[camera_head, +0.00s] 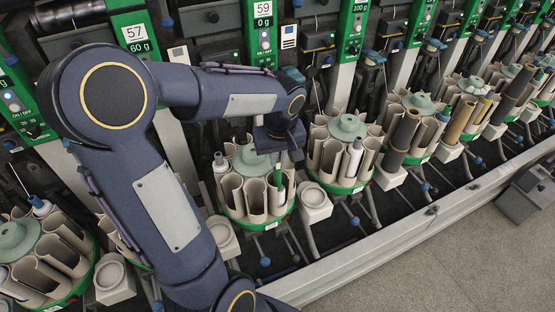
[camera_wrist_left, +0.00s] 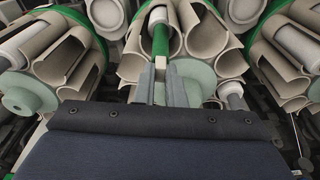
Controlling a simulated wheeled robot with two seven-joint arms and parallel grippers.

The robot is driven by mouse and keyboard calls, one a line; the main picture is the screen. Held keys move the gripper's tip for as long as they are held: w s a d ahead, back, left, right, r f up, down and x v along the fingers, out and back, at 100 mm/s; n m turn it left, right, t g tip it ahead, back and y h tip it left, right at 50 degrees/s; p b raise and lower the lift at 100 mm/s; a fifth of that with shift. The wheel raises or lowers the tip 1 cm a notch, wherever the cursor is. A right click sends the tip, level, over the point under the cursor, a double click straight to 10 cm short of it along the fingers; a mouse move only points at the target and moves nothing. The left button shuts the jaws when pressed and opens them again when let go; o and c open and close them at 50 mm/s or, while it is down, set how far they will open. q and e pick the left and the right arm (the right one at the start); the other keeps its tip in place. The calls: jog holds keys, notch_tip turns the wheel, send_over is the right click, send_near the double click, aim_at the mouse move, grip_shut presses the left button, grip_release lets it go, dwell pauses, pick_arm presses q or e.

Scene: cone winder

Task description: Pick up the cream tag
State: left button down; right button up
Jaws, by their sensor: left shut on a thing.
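My left gripper (camera_head: 279,165) reaches down over the round bobbin magazine under unit 59. In the left wrist view its two grey fingers (camera_wrist_left: 161,78) are shut on a small cream piece, which looks like the cream tag (camera_wrist_left: 160,63). A green bobbin (camera_head: 278,181) stands in a magazine pocket right below the fingertips. It also shows just beyond the fingers in the left wrist view (camera_wrist_left: 161,40). Whether the tag touches the bobbin I cannot tell. In the head view the tag is too small to make out. My right gripper is not in view.
A similar magazine (camera_head: 348,127) stands close to the right, and more line the machine. A metal rail (camera_head: 400,238) runs along the front, with open floor (camera_head: 470,255) beyond it.

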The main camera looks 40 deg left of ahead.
aim_at(278, 160)
pick_arm(q)
jog(key=shift+r, duration=0.15)
jog(key=shift+r, duration=0.25)
notch_tip(278, 160, up, 2)
jog(key=shift+w+r, duration=0.1)
jog(key=s+d+r+p, duration=0.2)
jog(key=s+d+r, duration=0.7)
jog(key=r, duration=0.4)
jog(key=shift+s+d, duration=0.3)
jog(key=shift+d, duration=0.4)
